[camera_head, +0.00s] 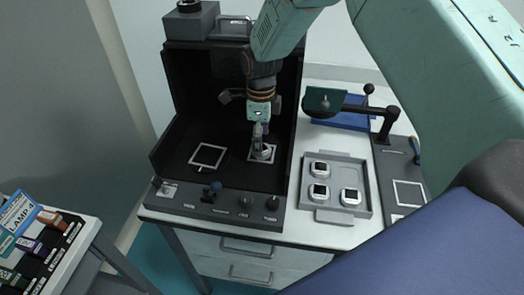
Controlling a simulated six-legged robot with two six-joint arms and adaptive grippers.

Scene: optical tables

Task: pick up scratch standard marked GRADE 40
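Three small white pieces with dark square faces sit in a grey tray (362,212) on the right of the bench: a back one (320,169), a front left one (318,192) and a front right one (351,197). The tray's back right area is bare. A similar pale piece (264,153) is in a white square outline inside the black booth. My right gripper (260,145) points down right at this piece; its fingers look close together and partly cover it. Whether they grip it is unclear. No GRADE 40 marking is legible. My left gripper is out of view.
The black booth (178,110) has walls around my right gripper and knobs along its front. A second white outline (207,156) there is empty. A magnifier-like arm (350,106) stands over a blue tray (345,119). A labelled rack (38,240) is at lower left.

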